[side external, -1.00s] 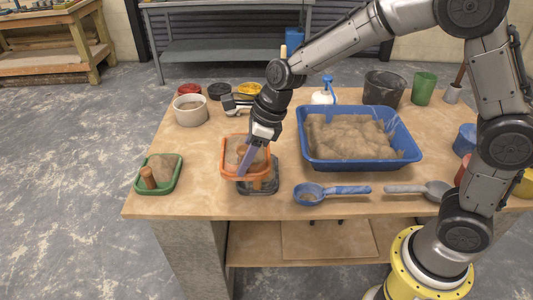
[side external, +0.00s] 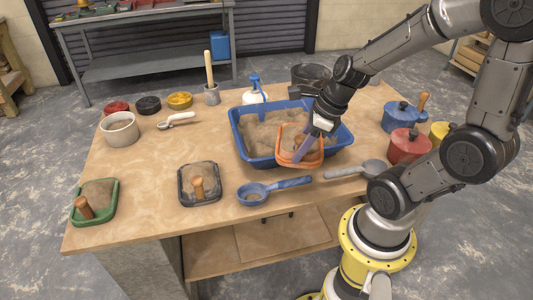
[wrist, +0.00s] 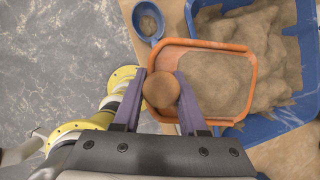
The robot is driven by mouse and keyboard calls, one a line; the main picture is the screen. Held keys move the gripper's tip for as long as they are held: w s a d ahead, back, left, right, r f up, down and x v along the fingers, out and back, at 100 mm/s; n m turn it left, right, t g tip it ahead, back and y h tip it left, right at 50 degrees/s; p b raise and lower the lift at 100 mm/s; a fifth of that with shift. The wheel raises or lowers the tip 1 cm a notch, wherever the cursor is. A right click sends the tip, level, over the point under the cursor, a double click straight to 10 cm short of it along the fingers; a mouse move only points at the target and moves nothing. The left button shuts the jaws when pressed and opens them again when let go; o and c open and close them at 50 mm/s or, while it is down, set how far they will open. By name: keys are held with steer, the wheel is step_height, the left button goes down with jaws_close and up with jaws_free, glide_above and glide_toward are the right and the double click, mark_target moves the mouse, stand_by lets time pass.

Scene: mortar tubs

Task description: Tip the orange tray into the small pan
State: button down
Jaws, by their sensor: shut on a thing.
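The orange tray (side external: 299,146) holds brown mortar-like material and hangs over the front right part of the blue tub. It also shows in the wrist view (wrist: 257,98). My gripper (side external: 306,140) is shut on the tray's round wooden knob (wrist: 160,90), one purple finger on each side. A small blue pan (side external: 253,193) with a long handle lies on the table, left and in front of the tray. Its round bowl, with a little brown material inside, shows above the tray in the wrist view (wrist: 148,21). I cannot tell the tray's exact tilt.
The blue tub (side external: 243,143) is filled with brown material. A grey scoop (side external: 372,168) lies in front, with red (side external: 408,150) and blue (side external: 400,118) pots at right. Dark (side external: 183,198) and green (side external: 109,212) trays stand left. The table between them is bare.

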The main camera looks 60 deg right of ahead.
steer(key=d, duration=0.1)
steer(key=s+d+r+m, duration=0.1)
steer(key=shift+d+h, duration=0.3)
steer(key=shift+d+r+m, duration=0.15)
steer(key=shift+d+m, duration=0.15)
steer(key=shift+d, duration=0.1)
steer(key=shift+w+d+r+y, duration=0.1)
steer(key=shift+d+r+y, duration=0.4)
steer(key=shift+y, duration=0.2)
steer(key=w+d+r+m+g+y, duration=0.2)
steer(key=d+r+y, duration=0.4)
steer(key=d+y, duration=0.4)
steer(key=shift+w+d+m, duration=0.3)
steer(key=shift+w+d, duration=0.2)
steer(key=shift+d, duration=0.2)
steer(key=shift+r, duration=0.1)
